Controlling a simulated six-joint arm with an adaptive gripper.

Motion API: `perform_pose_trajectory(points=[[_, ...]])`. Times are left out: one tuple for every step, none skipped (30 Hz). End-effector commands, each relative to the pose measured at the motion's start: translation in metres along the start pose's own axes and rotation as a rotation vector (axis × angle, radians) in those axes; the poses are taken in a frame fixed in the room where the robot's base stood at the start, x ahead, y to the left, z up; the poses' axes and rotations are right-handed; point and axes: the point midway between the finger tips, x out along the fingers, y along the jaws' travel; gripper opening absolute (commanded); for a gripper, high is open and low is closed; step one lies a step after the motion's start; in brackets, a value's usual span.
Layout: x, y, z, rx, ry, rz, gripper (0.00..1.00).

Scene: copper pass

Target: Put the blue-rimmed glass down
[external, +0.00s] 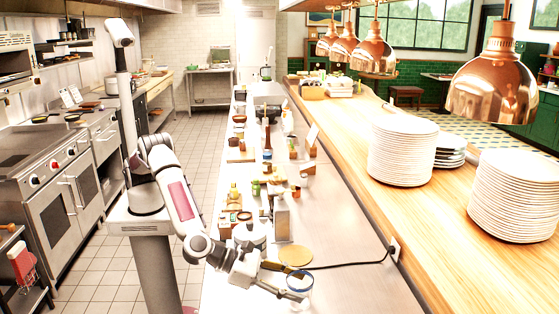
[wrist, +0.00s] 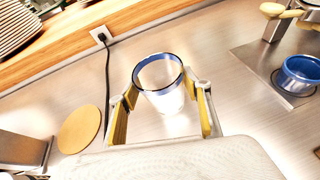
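The blue-rimmed glass (wrist: 164,98) is clear, with a dark blue band around its mouth. It is between the two yellow-padded fingers of my gripper (wrist: 163,98), which appear closed against its sides. In the external view the glass (external: 299,284) is at the end of my gripper (external: 290,279), over the near part of the steel counter (external: 345,270). Its mouth faces up, somewhat tilted in the wrist view. I cannot tell whether its base touches the counter.
A round tan board (external: 296,255) lies just behind the glass; a black cable (external: 350,263) runs to a wall socket. Plate stacks (external: 402,147) stand on the wooden ledge.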

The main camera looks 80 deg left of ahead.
Motion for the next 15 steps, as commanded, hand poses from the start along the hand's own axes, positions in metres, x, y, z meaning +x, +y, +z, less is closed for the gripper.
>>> perform_pose_trajectory(points=[[0.0, 0.0001, 0.0, 0.0, 0.0, 0.0, 0.21], [0.0, 0.0002, 0.0001, 0.0, 0.0, 0.0, 0.21], [-0.0001, 0.0001, 0.0009, 0.0, -0.001, 0.0, 0.17], [-0.0001, 0.0001, 0.0009, 0.0, -0.001, 0.0, 0.17], [-0.0001, 0.0001, 0.0009, 0.0, -0.001, 0.0, 0.17], [-0.0001, 0.0001, 0.0009, 0.0, -0.001, 0.0, 0.17], [-0.0001, 0.0002, 0.0009, 0.0, -0.001, 0.0, 0.17], [-0.0001, 0.0001, 0.001, 0.0, -0.001, 0.0, 0.17], [-0.0002, 0.0001, 0.0012, 0.0, -0.001, 0.0, 0.17], [-0.0004, 0.0002, 0.0016, 0.0, -0.002, 0.0, 0.17], [-0.0006, 0.0002, 0.0023, -0.001, -0.002, 0.0, 0.17], [-0.0011, 0.0002, 0.0035, -0.001, -0.002, 0.0, 0.17], [-0.0016, 0.0003, 0.0047, -0.001, -0.002, 0.0, 0.17], [-0.0021, 0.0004, 0.0063, -0.002, -0.003, 0.0, 0.17], [-0.0031, 0.0005, 0.0087, -0.002, -0.003, 0.0, 0.17]])
